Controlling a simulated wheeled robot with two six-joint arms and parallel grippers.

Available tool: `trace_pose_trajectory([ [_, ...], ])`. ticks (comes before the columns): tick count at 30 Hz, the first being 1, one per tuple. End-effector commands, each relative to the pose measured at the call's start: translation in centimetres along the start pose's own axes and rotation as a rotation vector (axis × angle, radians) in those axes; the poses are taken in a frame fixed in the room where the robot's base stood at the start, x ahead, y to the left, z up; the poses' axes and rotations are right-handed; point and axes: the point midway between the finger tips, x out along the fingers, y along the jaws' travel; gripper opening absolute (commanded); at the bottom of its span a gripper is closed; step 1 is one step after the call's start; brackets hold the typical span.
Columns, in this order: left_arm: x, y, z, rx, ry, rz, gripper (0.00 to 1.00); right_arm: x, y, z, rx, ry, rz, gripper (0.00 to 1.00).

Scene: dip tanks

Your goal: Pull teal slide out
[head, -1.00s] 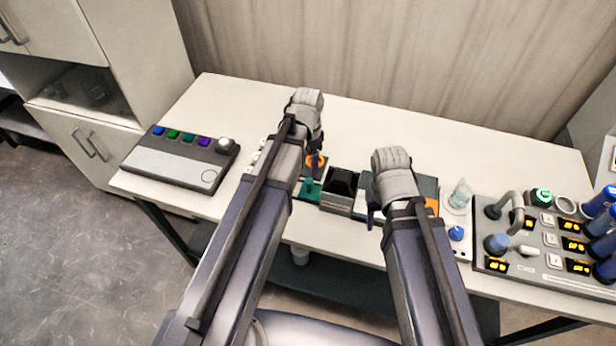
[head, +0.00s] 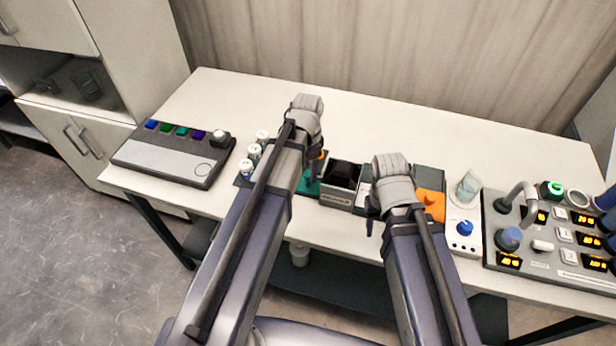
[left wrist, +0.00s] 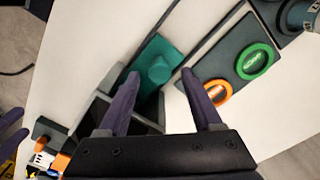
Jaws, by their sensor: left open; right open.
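The teal slide, a flat plate with a round teal knob, shows in the left wrist view (left wrist: 160,66) and partly behind my left arm in the head view (head: 309,188). My left gripper (left wrist: 160,76) is open, with one purple finger on each side of the knob's line. The knob appears between or just past the fingertips, with gaps on both sides; the depth cannot be told. In the head view the left fingers are mostly hidden by the wrist. My right gripper (head: 370,222) is open over the bench's front part, its fingers largely hidden behind the wrist.
A black-topped box (head: 342,182) stands right of the slide. A dark panel with a green button (left wrist: 255,62) and an orange ring (left wrist: 219,92) is close to my left fingers. White-capped vials (head: 250,160) stand left. A knob console (head: 545,235) is at right. The back of the bench is clear.

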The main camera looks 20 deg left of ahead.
Motion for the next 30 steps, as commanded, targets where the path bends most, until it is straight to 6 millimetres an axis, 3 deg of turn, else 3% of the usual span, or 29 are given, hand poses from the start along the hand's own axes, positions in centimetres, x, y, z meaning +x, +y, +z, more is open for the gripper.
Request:
trace_pose_trajectory([
  [3, 1.14, 0.00, 0.00, 0.000, 0.000, 0.000, 0.66, 1.13, -0.11, -0.07, 0.000, 0.000, 0.000, 0.50],
  [12, 1.07, 0.00, 0.00, 0.000, 0.000, 0.000, 0.66, 1.06, -0.10, -0.06, 0.000, 0.000, 0.000, 0.50],
  [30, 1.08, 0.00, 0.00, 0.000, 0.000, 0.000, 0.00, 1.07, -0.10, -0.06, 0.000, 0.000, 0.000, 0.50],
])
